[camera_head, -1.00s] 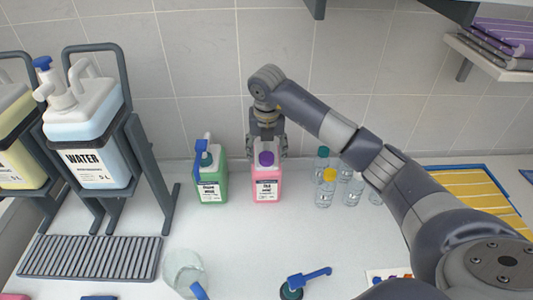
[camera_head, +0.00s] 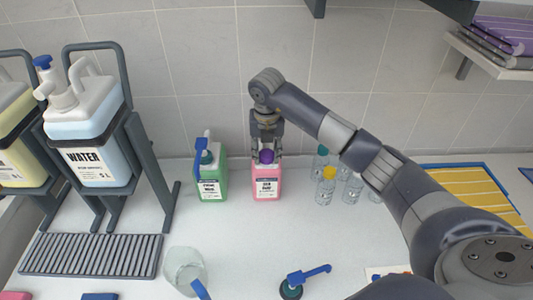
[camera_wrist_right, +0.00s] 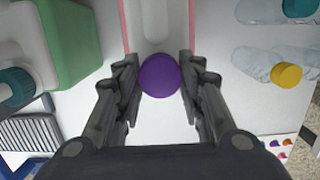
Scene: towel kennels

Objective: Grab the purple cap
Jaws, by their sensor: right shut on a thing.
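The purple cap (camera_head: 267,156) sits on top of the pink bottle (camera_head: 268,180) at the back of the counter. My right gripper (camera_head: 266,154) reaches down over it from behind and above. In the right wrist view the purple cap (camera_wrist_right: 160,75) lies between the two fingertips of my right gripper (camera_wrist_right: 159,72), which are shut on its sides. The pink bottle shows behind the cap there. My left gripper is not in view.
Small clear bottles (camera_head: 325,185) stand to the right. A water canister (camera_head: 88,120) hangs on a rack at left.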

